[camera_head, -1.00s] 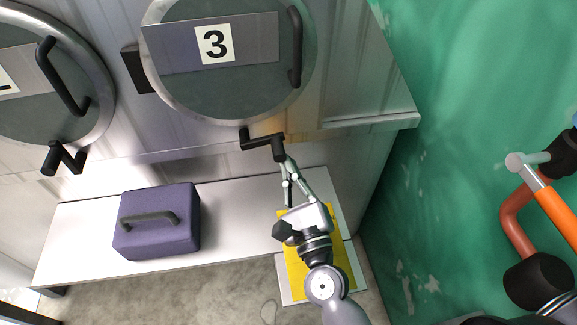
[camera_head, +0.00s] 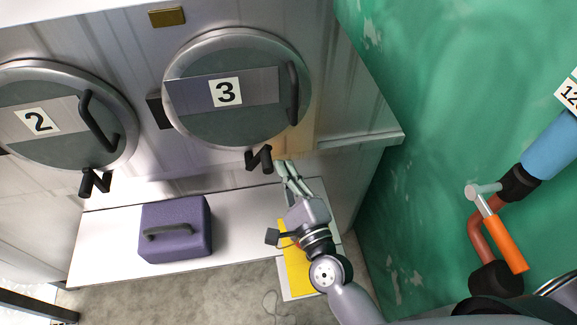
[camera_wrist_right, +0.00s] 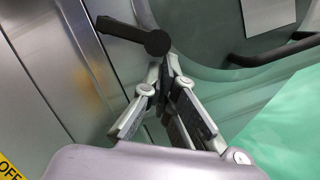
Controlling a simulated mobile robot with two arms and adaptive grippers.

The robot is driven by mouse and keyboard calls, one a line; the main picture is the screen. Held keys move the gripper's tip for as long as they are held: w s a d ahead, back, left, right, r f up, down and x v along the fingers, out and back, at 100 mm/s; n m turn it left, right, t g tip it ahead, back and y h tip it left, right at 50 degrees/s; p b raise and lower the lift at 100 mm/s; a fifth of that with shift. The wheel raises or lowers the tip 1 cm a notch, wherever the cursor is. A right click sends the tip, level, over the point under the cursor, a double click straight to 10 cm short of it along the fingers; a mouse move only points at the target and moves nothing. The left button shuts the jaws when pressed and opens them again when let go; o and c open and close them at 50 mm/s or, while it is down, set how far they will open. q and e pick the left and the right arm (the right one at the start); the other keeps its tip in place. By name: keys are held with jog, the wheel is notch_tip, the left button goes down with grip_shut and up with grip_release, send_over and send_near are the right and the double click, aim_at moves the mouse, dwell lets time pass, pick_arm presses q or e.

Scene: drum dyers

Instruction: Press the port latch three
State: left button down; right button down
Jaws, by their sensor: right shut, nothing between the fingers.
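Port three is the round door (camera_head: 235,122) with a "3" plate. Its black port latch (camera_head: 258,158) sits just below the lower right of the door rim. My right gripper (camera_head: 281,164) is just right of the latch, with its fingers pointing up at the machine. In the wrist view the latch (camera_wrist_right: 130,33) is a black bar with a round end, and the tips of my right gripper (camera_wrist_right: 169,58) are right beside that end. Whether they touch is unclear. The fingers are shut with nothing between them. My left gripper is out of view.
Port two (camera_head: 52,150) with its own latch (camera_head: 95,182) is at the left. A purple case (camera_head: 178,232) stands on the white bench (camera_head: 235,215). At the right are a green wall (camera_head: 400,210) and a pipe with an orange-handled valve (camera_head: 503,243).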

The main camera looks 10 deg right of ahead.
jog(key=shift+a+r+p, duration=0.35)
jog(key=shift+r+p, duration=0.15)
jog(key=shift+r, duration=0.15)
jog(key=shift+a+r+p, duration=0.45)
jog(key=shift+a, duration=0.1)
jog(key=shift+s+f, duration=0.1)
dwell(0.9)
